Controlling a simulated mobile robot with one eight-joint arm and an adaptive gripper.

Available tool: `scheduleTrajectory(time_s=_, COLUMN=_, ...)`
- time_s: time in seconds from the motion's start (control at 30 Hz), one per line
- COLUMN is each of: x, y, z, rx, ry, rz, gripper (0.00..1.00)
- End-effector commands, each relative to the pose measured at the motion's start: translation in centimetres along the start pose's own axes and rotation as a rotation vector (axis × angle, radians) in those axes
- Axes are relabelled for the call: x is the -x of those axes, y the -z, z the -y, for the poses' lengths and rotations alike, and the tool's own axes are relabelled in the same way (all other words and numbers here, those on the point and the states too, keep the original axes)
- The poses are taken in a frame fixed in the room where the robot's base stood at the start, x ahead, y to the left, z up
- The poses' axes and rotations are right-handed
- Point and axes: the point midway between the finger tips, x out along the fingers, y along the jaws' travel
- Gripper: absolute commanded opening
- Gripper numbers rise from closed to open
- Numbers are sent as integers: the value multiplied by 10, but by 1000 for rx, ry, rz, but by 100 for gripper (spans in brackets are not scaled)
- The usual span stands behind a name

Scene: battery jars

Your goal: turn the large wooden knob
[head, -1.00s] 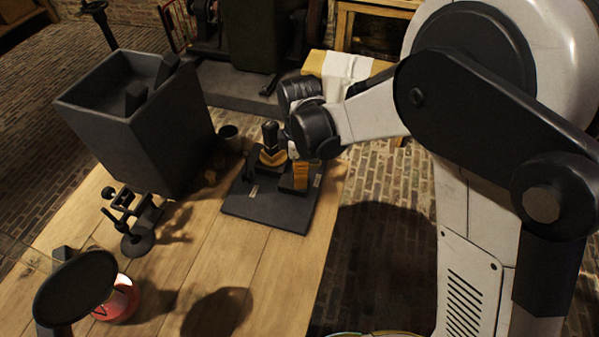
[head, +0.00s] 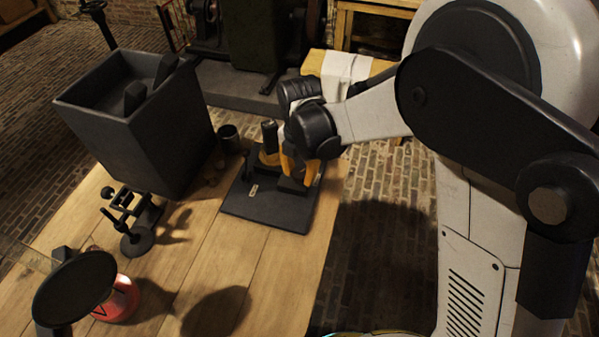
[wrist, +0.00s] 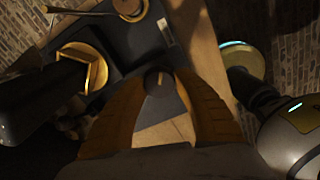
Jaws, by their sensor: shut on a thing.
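A black board (head: 265,215) lies on the wooden table, carrying an upright black cylinder (head: 270,137) with a yellowish base. My gripper (head: 300,174) is low over the right part of this board, its orange fingers pointing down. In the wrist view, a small dark round knob with a tan mark (wrist: 158,80) shows between the fingers of my gripper (wrist: 160,76). The fingers are shut on it, though their contact is partly hidden. A round tan part (wrist: 127,7) and a yellow-rimmed part (wrist: 85,65) show farther up and left. I cannot tell which part is wooden.
A large dark bin (head: 140,130) stands left of the board, with a small dark cup (head: 229,138) between them. A black metal stand (head: 135,225) and a red object (head: 118,302) are nearer on the table (head: 255,265). The table's right edge is close to the board.

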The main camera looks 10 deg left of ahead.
Motion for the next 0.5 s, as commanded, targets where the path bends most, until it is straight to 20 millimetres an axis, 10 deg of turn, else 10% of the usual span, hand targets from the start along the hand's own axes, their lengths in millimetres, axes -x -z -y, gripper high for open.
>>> scheduleTrajectory(time_s=0.5, x=0, y=2, z=1, rx=196, ry=1, rz=-4, gripper=7)
